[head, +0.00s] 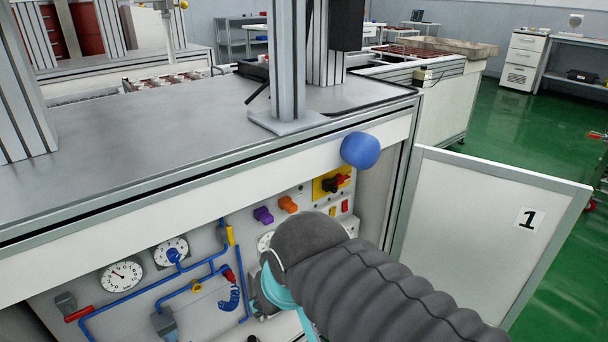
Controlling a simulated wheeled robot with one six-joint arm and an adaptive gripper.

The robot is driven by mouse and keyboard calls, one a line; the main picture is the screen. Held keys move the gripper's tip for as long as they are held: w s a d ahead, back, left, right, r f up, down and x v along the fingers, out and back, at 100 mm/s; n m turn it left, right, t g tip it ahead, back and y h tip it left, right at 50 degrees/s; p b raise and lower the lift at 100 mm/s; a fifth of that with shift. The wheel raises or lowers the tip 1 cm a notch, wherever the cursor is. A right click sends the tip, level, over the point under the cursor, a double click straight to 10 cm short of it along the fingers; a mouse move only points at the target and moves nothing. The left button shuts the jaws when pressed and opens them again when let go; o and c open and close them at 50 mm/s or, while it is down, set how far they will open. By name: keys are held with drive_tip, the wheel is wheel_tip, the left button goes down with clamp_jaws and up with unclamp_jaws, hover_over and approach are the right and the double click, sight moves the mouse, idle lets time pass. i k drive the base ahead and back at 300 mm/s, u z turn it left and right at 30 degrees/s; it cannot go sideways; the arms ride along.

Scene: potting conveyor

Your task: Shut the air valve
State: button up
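A control panel (200,325) under the grey bench top carries blue pipes with several coloured handles. A yellow handle (230,236) stands upright by the right gauge. Another red handle (77,314) lies nearly level at the lower left. I cannot tell which of these is the air valve. My dark ribbed arm with a teal band reaches in from the lower right and covers the panel's right part. My gripper is hidden behind it, so its fingers and any contact do not show.
Two white gauges (122,277) sit on the panel's left. An open door (480,230) marked 1 stands right.

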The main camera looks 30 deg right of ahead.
sight(229, 237)
drive_tip(key=u, duration=0.25)
drive_tip(key=k, duration=0.65)
drive_tip(key=z, duration=1)
drive_tip(key=i, duration=0.5)
